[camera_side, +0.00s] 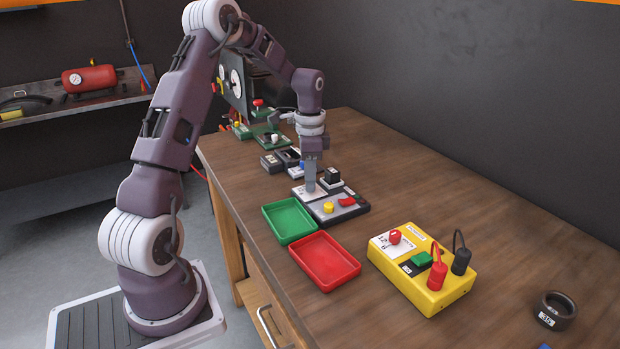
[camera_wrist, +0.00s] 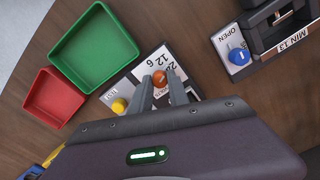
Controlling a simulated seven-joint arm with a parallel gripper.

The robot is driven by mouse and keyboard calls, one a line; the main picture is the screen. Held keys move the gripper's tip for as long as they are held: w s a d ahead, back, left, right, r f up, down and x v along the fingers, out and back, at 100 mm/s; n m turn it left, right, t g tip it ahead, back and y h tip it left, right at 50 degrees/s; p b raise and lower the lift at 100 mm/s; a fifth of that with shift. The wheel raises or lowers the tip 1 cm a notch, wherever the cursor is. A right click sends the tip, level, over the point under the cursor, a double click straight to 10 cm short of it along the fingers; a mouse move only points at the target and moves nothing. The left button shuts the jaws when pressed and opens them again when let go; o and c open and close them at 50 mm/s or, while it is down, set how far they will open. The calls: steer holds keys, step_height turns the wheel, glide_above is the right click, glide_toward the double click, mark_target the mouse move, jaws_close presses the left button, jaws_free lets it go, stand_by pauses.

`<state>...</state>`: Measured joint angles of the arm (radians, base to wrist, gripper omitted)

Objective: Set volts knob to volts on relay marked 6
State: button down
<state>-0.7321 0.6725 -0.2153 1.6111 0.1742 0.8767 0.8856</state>
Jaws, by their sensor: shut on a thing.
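The grey tester (camera_side: 350,212) stands mid-table with a white plate (camera_side: 303,193), a yellow button (camera_side: 328,207) and a red rocker. A black relay (camera_side: 333,176) is at its far side; its marking is not legible. My gripper (camera_side: 311,188) points straight down over the white plate. In the wrist view my gripper (camera_wrist: 161,88) is shut on the orange knob (camera_wrist: 160,78), one finger on each side. Numbers 24, 12 and 6 and the word VOLTS show around the knob. Its pointer direction is unclear. The relay is hidden in the wrist view.
An empty green tray (camera_side: 289,220) and red tray (camera_side: 324,262) lie in front of the tester. A yellow box (camera_side: 440,294) with a red knob and leads stands to the right. Boxes with knobs (camera_side: 280,160) stand behind. The table's right side is mostly clear.

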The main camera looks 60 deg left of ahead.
steer(key=n, duration=0.3)
steer(key=shift+n, duration=0.4)
steer(key=n, duration=0.3)
steer(key=shift+n, duration=0.3)
steer(key=n, duration=0.6)
steer(key=shift+n, duration=0.3)
steer(key=c, duration=1.3)
jaws_free()
steer(key=shift+o, duration=0.2)
